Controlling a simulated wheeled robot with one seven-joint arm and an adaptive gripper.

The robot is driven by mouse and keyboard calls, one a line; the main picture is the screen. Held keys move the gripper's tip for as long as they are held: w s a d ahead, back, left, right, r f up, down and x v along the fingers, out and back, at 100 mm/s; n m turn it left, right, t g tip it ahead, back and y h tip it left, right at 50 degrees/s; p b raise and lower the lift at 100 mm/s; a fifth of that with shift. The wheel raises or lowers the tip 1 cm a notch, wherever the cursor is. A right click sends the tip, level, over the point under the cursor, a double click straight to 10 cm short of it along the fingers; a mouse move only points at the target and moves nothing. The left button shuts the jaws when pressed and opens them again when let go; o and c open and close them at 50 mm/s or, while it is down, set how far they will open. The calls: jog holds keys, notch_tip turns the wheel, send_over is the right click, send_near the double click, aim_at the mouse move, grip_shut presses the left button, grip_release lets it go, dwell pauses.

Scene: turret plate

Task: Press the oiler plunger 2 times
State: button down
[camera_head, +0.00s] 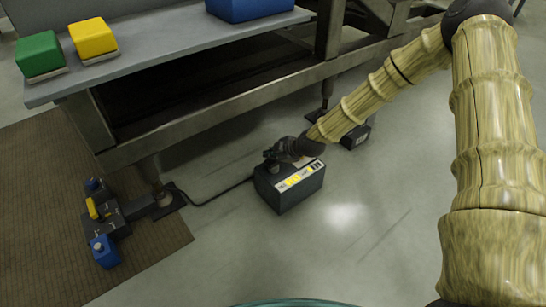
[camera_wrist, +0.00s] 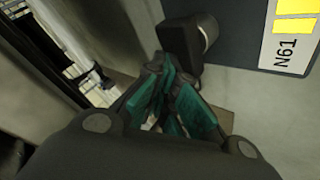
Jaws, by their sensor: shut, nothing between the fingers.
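A dark box (camera_head: 290,192) with a white and yellow label stands on the floor; I take it for the oiler. In the wrist view its label (camera_wrist: 290,45) reads N61. A dark rounded cylinder (camera_wrist: 185,42) sticks out beside the box there; it may be the plunger, but I cannot tell whether it is pressed. My gripper (camera_head: 275,155) is over the box's back left part, hiding some of it. In the wrist view my gripper (camera_wrist: 158,68) is shut and empty, its teal-padded fingers together just below the cylinder. I cannot tell whether they touch it.
A grey bench (camera_head: 160,40) with green, yellow and blue bins overhangs behind the box. A pedal unit (camera_head: 105,218) stands on a brown mat (camera_head: 40,170) at left, with a black cable (camera_head: 220,192) running toward the box. Floor in front is clear.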

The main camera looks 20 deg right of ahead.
jog(key=shift+r+p, duration=1.4)
jog(key=shift+r, duration=0.1)
notch_tip(320, 180, up, 5)
jog(key=p, duration=0.4)
jog(key=shift+r, duration=0.1)
dwell(1.6)
notch_tip(320, 180, up, 4)
jog(key=p, duration=0.8)
jog(key=shift+f, duration=0.35)
jog(key=b, duration=0.5)
send_over(272, 161)
notch_tip(272, 161, down, 6)
jog(key=shift+f, duration=0.2)
jog(key=shift+f+b, duration=0.55)
jog(key=shift+f, duration=0.55)
